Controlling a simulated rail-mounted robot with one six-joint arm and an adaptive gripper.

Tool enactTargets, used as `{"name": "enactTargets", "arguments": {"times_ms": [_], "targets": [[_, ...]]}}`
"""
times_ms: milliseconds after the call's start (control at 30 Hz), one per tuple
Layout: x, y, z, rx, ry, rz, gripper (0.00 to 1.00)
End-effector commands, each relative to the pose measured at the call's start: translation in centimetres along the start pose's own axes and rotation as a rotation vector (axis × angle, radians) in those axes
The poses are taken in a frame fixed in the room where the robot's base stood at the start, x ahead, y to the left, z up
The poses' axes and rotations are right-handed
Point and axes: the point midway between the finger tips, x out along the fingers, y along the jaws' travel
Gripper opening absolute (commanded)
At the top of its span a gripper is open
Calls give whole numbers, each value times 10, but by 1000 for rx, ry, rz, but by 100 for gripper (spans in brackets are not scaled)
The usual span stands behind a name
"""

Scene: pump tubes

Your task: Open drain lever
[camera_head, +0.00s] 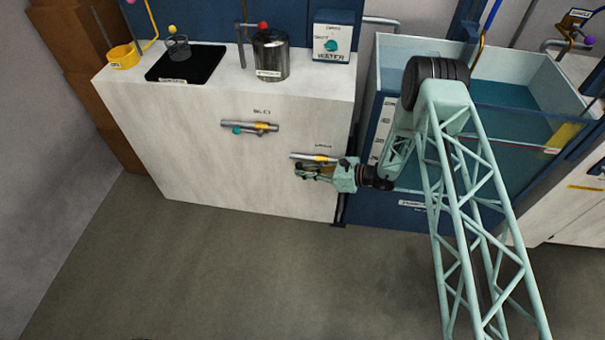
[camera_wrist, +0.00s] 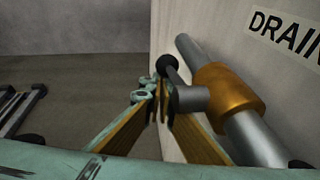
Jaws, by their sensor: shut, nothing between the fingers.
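The drain valve is a grey pipe with a brass body (camera_wrist: 225,90) on the white wall beside the black DRAIN label (camera_wrist: 290,35). Its grey lever (camera_wrist: 188,98) sticks out from the brass body and ends in a dark round knob (camera_wrist: 168,66). My gripper (camera_wrist: 158,92) is shut and empty, its fingertips close to the lever and knob; I cannot tell whether they touch. In the head view, my gripper (camera_head: 301,170) is just below the drain pipe (camera_head: 305,156) on the cabinet front and hides the lever there.
A similar valve with a teal handle (camera_head: 237,130) is to the left on the white cabinet (camera_head: 200,160). A water tank (camera_head: 560,85) stands at the right, behind my arm. A steel pot (camera_head: 271,58) stands on the cabinet top. The floor in front is clear.

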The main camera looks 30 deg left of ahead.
Motion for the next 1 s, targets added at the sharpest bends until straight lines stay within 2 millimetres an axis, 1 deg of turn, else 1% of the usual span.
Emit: {"name": "enactTargets", "arguments": {"times_ms": [1000], "targets": [[8,5,10,9,-76,17,0]]}}
